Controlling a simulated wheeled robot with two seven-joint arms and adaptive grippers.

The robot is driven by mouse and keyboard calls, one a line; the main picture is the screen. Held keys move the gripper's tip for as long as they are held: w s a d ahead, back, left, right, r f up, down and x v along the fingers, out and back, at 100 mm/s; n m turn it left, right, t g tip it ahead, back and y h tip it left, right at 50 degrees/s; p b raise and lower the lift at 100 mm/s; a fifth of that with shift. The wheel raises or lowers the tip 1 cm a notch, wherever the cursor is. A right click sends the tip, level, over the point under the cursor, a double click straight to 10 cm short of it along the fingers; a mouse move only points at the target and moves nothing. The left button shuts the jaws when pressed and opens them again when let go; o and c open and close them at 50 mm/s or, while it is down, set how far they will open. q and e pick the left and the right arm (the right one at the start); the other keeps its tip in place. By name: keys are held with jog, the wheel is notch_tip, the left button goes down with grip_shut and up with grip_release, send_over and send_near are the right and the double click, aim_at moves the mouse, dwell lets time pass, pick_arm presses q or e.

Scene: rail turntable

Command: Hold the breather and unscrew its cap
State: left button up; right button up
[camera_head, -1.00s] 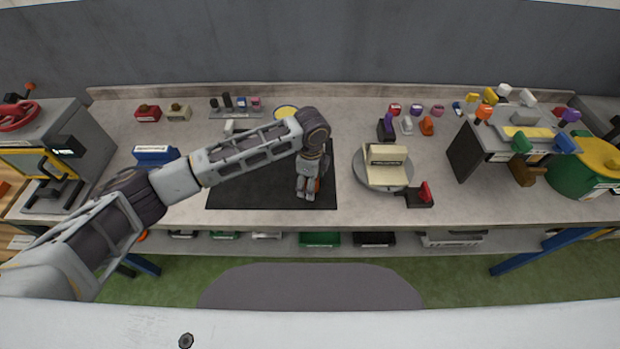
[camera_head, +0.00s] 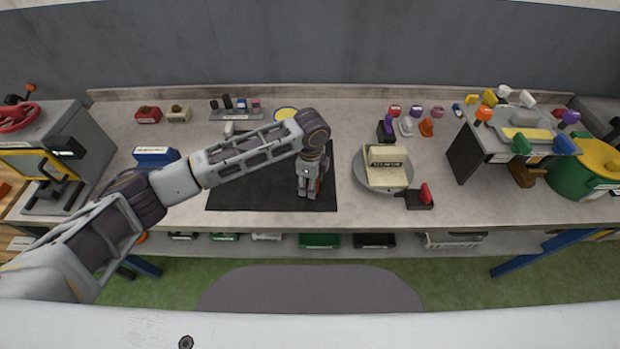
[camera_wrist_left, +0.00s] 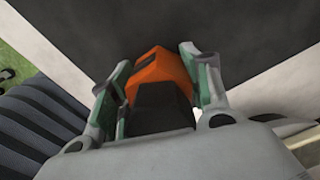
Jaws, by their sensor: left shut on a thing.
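My left gripper (camera_head: 310,192) points down over the right part of the black mat (camera_head: 250,188). In the left wrist view my left gripper (camera_wrist_left: 155,75) is shut on an orange and dark part (camera_wrist_left: 165,70), with a green-lined finger on each side of it. I take this part to be the breather, though its shape is mostly hidden by the fingers and palm. I cannot make out the cap apart from the body. My right gripper is not in view.
A round turntable (camera_head: 407,183) bearing a cream block (camera_head: 386,160) stands right of the mat. A black block with a red lever (camera_head: 425,193) sits beside it. A blue box (camera_head: 155,154) lies left. The left part of the mat is clear.

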pick_arm(q)
jog(key=o, duration=1.5)
jog(key=shift+r, duration=6)
jog(key=shift+o, duration=0.4)
